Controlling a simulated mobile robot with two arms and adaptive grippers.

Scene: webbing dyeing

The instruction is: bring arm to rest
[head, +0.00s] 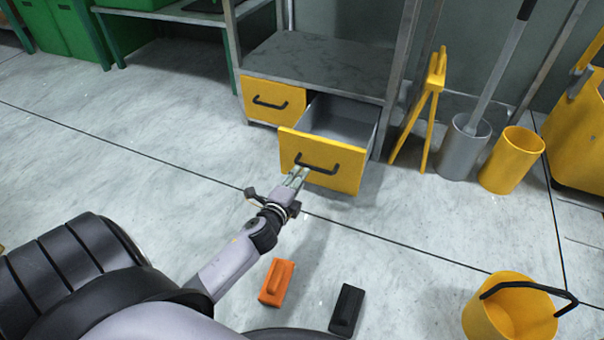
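My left gripper (298,174) reaches out from the lower left, with its fingertips at the left end of the black handle (318,168) on the pulled-out yellow drawer (350,165). The fingers look close together. I cannot tell whether they touch the handle or are closed around it. The drawer stands open and its grey inside looks empty where it shows. My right gripper is not in view.
A shut yellow drawer (272,101) is left of the open one, under a grey shelf (320,62). An orange block (277,282), a black block (346,309) and a yellow bucket (508,312) are on the floor. A yellow folding sign (432,90) stands right. Floor at left is clear.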

